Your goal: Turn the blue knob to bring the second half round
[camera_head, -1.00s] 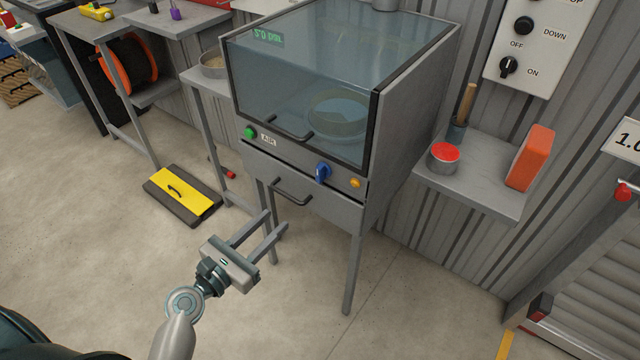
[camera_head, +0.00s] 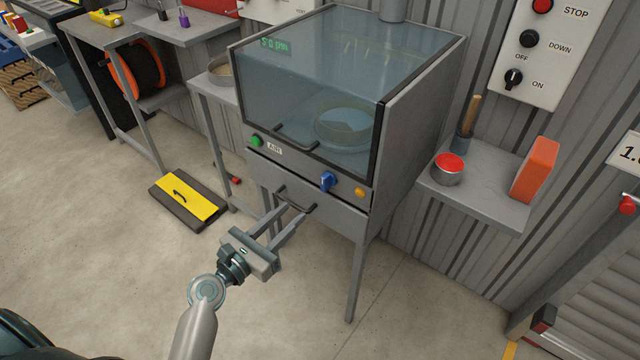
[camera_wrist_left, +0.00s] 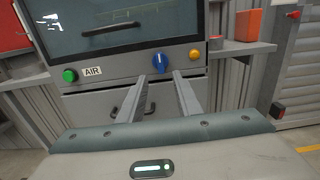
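The blue knob (camera_head: 327,181) is on the front panel of a grey cabinet (camera_head: 410,150) with a glass lid. In the left wrist view the knob (camera_wrist_left: 160,64) stands with its grip close to upright, just beyond the fingertips. My left gripper (camera_head: 294,210) is open and empty, below and left of the knob in the head view, in front of the drawer handle. In the left wrist view its two fingers (camera_wrist_left: 170,80) point at the panel under the knob, apart from it. The turntable-like round dish (camera_head: 345,123) shows dimly behind the glass. My right gripper is not in view.
A green button (camera_head: 256,140) and an orange button (camera_head: 360,192) flank the knob on the panel. The lid handle (camera_head: 296,138) sticks out above; the drawer handle (camera_head: 295,200) below. A shelf (camera_head: 480,195) stands right.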

